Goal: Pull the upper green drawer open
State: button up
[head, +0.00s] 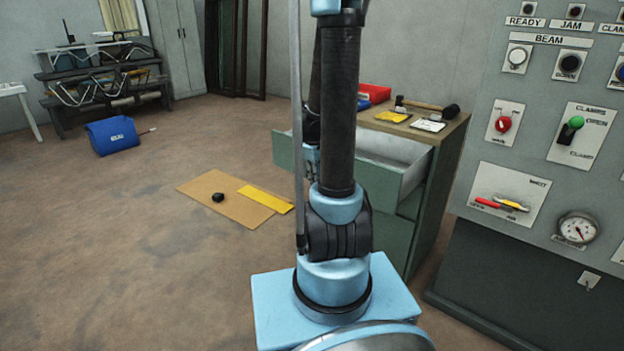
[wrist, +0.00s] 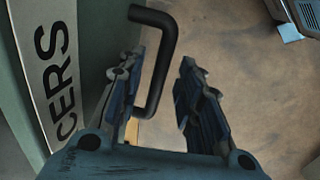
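The upper green drawer (head: 284,152) stands pulled out of the green cabinet (head: 440,185) in the head view, its pale inside (head: 385,150) showing. In the wrist view, a green drawer front (wrist: 95,30) with a white label (wrist: 50,70) reading "CERS" is at the left. A black bent handle (wrist: 166,58) sticks out from it. My gripper (wrist: 158,75) is open, with one finger on each side of the handle and a gap at the right finger. Contact at the left finger is unclear.
A red bin (head: 374,93), yellow and white cards, and a hammer-like tool (head: 440,108) lie on the cabinet top. A control panel (head: 540,130) stands at the right. A cardboard sheet (head: 225,205) and a blue bag (head: 113,136) lie on the floor; the left floor is mostly clear.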

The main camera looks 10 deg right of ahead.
notch_tip(320, 180, up, 12)
jog(key=s+a, duration=0.1)
jog(key=a, duration=0.1)
jog(key=shift+f, duration=0.2)
dwell(0.6)
jog(key=shift+s, duration=0.1)
jog(key=s+a+f+m, duration=0.2)
jog(key=s, duration=0.5)
jog(key=s+a+f+m+y, duration=0.1)
jog(key=s+a+f+m, duration=0.1)
jog(key=s, duration=0.5)
jog(key=s+a+f+m+t, duration=0.1)
jog(key=s+a+f+m, duration=0.1)
jog(key=s, duration=0.6)
jog(key=shift+f+m+y, duration=0.35)
jog(key=shift+m+y, duration=0.05)
jog(key=shift+m, duration=0.1)
jog(key=shift+s, duration=0.1)
jog(key=shift+w+d+f, duration=0.1)
jog(key=shift+w+f, duration=0.1)
jog(key=shift+w, duration=0.25)
